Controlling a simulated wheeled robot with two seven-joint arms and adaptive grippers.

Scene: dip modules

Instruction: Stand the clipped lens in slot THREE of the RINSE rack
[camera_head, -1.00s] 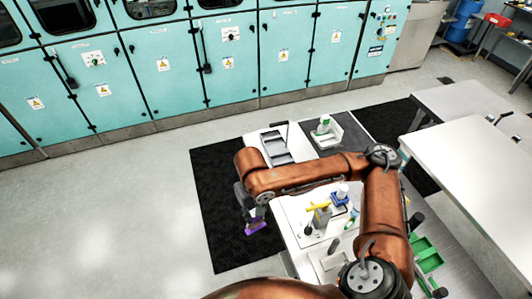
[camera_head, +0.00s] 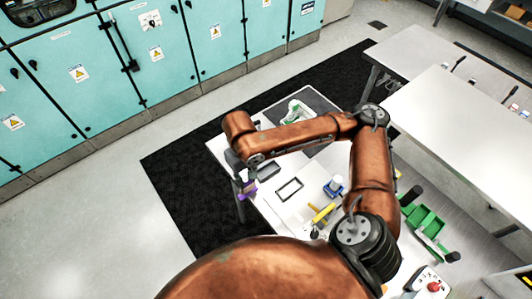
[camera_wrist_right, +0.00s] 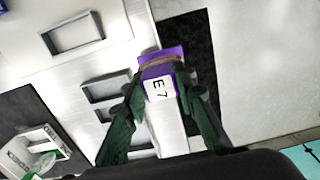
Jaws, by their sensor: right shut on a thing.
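My right gripper (camera_head: 244,183) is shut on a purple clip (camera_wrist_right: 162,57) with a white label reading E7. The clip also shows as a small purple patch in the head view (camera_head: 249,189). I cannot make out the lens itself. The gripper hangs near the left edge of the white table. A grey rack with several rectangular openings (camera_wrist_right: 104,84) lies beyond the fingers in the wrist view, partly hidden by them. Part of it shows under my arm in the head view (camera_head: 269,170). No rack name or slot number is readable. My left gripper is not in view.
A separate dark rectangular frame (camera_head: 289,178) lies flat on the table. A pale tray with a green item (camera_head: 294,110) stands at the back. A blue-based bottle (camera_head: 335,187) and a yellow tool (camera_head: 322,213) are near my arm.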

